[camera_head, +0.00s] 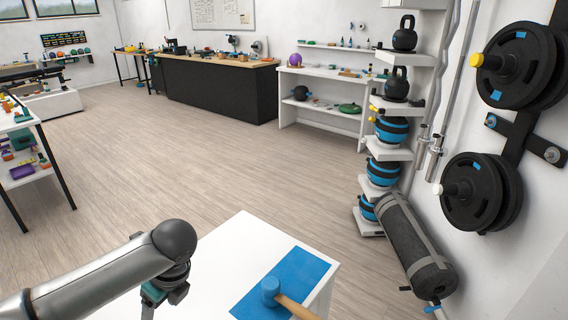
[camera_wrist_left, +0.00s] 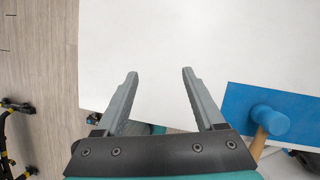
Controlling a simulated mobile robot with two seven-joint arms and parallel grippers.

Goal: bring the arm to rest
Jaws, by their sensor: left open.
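My left arm comes in from the lower left of the head view, and its wrist hangs at the left part of the white table (camera_head: 222,255). In the left wrist view my left gripper (camera_wrist_left: 158,75) is open, with nothing between its two grey fingers. The white tabletop (camera_wrist_left: 150,35) lies beneath it. A mallet with a blue head (camera_head: 270,290) and a wooden handle lies on a blue mat (camera_head: 300,268) to the right of the gripper. The mallet (camera_wrist_left: 272,121) and mat (camera_wrist_left: 300,100) also show at the right of the wrist view. My right gripper is not in view.
A wall rack with black weight plates (camera_head: 482,190) and a shelf tower of kettlebells (camera_head: 397,85) stand at the right. A dark grey roll (camera_head: 415,243) leans beside them. A black-fronted counter (camera_head: 220,92) stands at the back. The wooden floor (camera_head: 240,165) between is clear.

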